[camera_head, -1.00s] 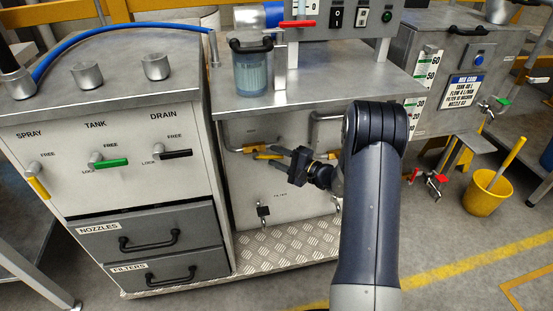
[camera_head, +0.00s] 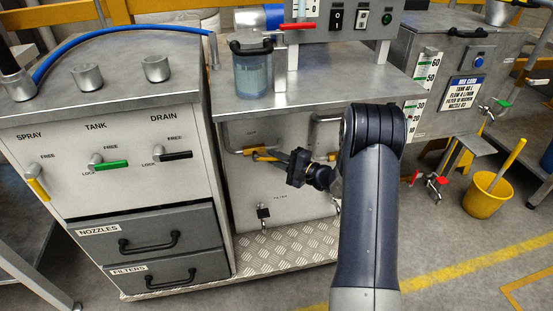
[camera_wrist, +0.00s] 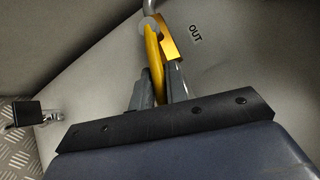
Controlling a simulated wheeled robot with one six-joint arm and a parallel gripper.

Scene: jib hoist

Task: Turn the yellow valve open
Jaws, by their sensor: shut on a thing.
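In the wrist view the yellow lever (camera_wrist: 154,62) runs between the two fingers of my gripper (camera_wrist: 160,82), beside the orange-yellow valve body (camera_wrist: 172,40) and an "OUT" label. My gripper (camera_head: 283,160) is shut on the lever. The lever's far end is hidden by the fingers and gripper body.
Another yellow-handled lever (camera_head: 37,187), marked SPRAY, is on the left cabinet with green and black levers. The tread plate (camera_head: 270,249) lies beneath. A yellow bucket (camera_head: 488,193) stands on the right floor.

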